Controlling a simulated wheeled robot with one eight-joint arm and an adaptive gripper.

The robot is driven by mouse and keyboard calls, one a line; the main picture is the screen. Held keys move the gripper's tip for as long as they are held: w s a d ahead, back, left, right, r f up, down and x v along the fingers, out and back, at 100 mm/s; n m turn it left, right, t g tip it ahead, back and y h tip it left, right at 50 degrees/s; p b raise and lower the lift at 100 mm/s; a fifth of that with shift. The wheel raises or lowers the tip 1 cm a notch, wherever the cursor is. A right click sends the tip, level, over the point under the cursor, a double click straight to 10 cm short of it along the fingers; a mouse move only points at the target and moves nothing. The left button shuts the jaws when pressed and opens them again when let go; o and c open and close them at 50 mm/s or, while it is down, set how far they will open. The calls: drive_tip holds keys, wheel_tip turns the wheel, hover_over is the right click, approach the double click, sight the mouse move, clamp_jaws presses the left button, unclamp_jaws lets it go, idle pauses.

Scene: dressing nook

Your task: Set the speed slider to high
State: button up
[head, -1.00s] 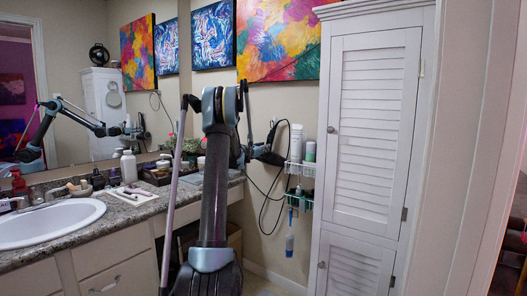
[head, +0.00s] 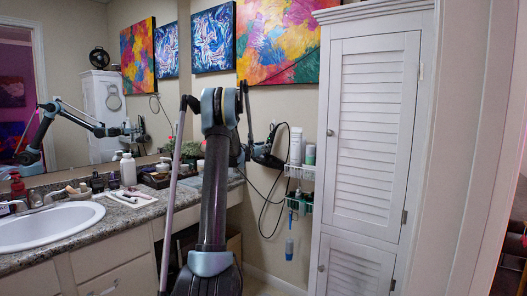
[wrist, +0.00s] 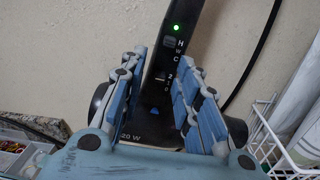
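In the wrist view a black hair dryer handle (wrist: 178,75) stands against the wall. It bears a lit green light, a switch (wrist: 169,43) beside the letters H, W and C, and a speed slider (wrist: 158,78) beside a mark reading 2. The slider is small and shadowed, so its exact setting is hard to tell. My gripper (wrist: 168,64) has its blue-padded fingers spread on either side of the handle, with visible gaps. In the head view my gripper (head: 262,150) is at the wall, mostly hidden by my arm.
A wire rack (head: 299,172) with bottles hangs right of the dryer, beside a tall white cabinet (head: 370,130). A black cord (head: 262,205) hangs below. The counter (head: 125,212) with sink and toiletries is at left.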

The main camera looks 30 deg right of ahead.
drive_tip(key=shift+a, duration=0.1)
drive_tip(key=v, duration=1.1)
drive_tip(key=shift+s+a, duration=0.25)
drive_tip(key=shift+a, duration=0.1)
drive_tip(key=shift+f, duration=0.1)
drive_tip(key=s+a+f+m+g+y, duration=0.1)
drive_tip(key=s+a+f+m+y, duration=0.15)
drive_tip(key=s+a+m, duration=0.55)
drive_tip(key=s+a+f+m+g+y, duration=0.1)
drive_tip(key=s+a+m+y, duration=0.2)
drive_tip(key=s+a, duration=0.85)
drive_tip(key=s+a+f+m+g+y, duration=0.1)
drive_tip(key=s+a+f+m+y, duration=0.2)
drive_tip(key=s+a+f, duration=0.4)
drive_tip(key=s+a+f+m+g+y, duration=0.1)
drive_tip(key=s+a+f+m+y, duration=0.2)
drive_tip(key=s+a+f, duration=0.4)
drive_tip(key=s+a+f+m+g+y, duration=0.1)
drive_tip(key=s+a+f+m+y, duration=0.3)
drive_tip(key=s+a, duration=1.1)
wheel_tip(320, 180, down, 3)
drive_tip(key=shift+s+a+r+g+y, duration=0.1)
drive_tip(key=shift+s+a+g+y, duration=0.2)
drive_tip(key=shift+s, duration=0.55)
